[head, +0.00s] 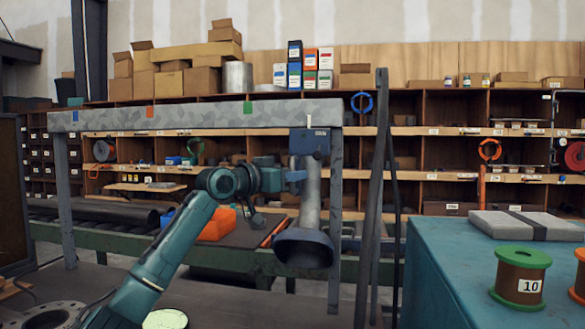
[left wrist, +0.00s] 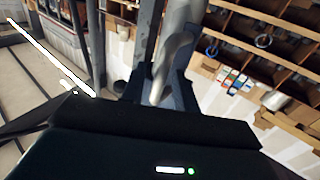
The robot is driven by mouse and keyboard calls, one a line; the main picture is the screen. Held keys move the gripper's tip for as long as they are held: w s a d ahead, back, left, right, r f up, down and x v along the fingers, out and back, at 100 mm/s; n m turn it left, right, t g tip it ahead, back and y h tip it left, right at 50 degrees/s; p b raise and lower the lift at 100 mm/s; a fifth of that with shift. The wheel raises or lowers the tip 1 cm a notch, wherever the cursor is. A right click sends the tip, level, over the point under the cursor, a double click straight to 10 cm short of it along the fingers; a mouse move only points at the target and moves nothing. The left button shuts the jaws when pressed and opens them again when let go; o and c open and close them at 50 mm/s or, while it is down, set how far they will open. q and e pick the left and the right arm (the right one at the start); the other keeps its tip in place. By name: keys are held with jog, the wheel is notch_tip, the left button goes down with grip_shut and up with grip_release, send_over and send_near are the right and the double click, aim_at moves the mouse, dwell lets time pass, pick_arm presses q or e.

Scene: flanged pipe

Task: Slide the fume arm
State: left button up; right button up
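The fume arm (head: 310,197) is a grey tube with a dark flared hood (head: 303,247) at its bottom. It hangs from a blue carriage (head: 309,142) near the right end of a grey speckled overhead beam (head: 200,115). The beam carries a blue, an orange and a green mark, and a pale upright tab above the carriage. My left gripper (head: 295,177) is at the left side of the tube, just below the carriage. In the left wrist view the tube (left wrist: 163,72) stands between dark finger-like parts; their grip is unclear. My right gripper is out of view.
Upright posts (head: 371,200) stand just right of the fume arm. A green roller conveyor (head: 180,245) with an orange item (head: 216,224) lies behind. A blue-green bench (head: 450,275) with cable spools (head: 521,277) is at right. Shelves fill the background.

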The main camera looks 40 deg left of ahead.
pick_arm(q)
jog(key=shift+w, duration=0.35)
jog(key=shift+c, duration=0.3)
grip_shut()
